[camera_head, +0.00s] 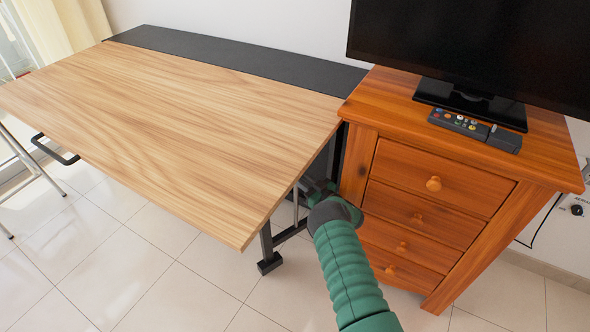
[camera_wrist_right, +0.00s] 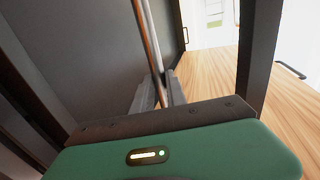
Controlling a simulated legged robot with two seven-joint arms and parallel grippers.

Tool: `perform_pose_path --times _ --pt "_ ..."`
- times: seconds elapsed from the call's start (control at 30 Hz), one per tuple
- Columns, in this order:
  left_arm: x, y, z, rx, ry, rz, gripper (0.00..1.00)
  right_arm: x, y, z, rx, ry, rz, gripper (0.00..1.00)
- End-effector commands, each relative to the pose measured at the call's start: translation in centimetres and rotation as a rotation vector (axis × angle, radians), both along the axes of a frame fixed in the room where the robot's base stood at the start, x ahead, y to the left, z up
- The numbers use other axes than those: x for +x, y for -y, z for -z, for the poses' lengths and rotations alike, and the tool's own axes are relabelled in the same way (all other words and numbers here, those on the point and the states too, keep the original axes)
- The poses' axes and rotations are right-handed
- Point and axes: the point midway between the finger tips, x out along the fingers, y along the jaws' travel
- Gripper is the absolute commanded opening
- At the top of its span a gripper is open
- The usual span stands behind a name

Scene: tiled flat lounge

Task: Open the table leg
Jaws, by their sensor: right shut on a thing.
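The table has a wood-grain top (camera_head: 180,120) with a black strip (camera_head: 230,55) along its back. Its black table leg (camera_head: 267,245) stands under the right edge, with a foot on the floor. My right gripper (camera_head: 316,190) is beneath the table's right edge, beside the drawer cabinet, its fingers partly hidden. In the right wrist view, its fingers (camera_wrist_right: 163,92) are shut on a thin metal bar (camera_wrist_right: 148,35) in front of a dark panel (camera_wrist_right: 80,60). A black leg post (camera_wrist_right: 257,50) stands right of the bar. My left gripper is not in view.
A wooden drawer cabinet (camera_head: 430,190) stands close on the right, bearing a television (camera_head: 480,45) and a remote (camera_head: 458,122). A black loop handle (camera_head: 55,150) and metal chair legs (camera_head: 30,165) are at the left. The tiled floor (camera_head: 150,270) in front is clear.

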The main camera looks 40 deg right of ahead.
Motion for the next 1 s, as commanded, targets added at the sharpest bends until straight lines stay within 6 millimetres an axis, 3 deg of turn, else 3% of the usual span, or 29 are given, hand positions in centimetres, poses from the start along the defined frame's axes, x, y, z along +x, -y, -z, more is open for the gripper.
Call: perform_pose_path --times 0.57,0.6,0.73,1.0 --pt "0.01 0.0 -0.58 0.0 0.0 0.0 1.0 -0.9 0.38 0.26 -0.002 -0.007 0.011 0.0" --pt "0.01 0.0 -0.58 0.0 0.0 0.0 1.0 -0.9 0.4 0.26 -0.002 -0.007 0.011 0.2" --pt "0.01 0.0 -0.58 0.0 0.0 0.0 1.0 -0.85 0.33 0.2 -0.001 -0.005 0.009 0.37" --pt "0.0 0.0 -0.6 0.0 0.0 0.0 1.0 -0.78 0.18 0.04 -0.002 -0.002 0.006 0.39"
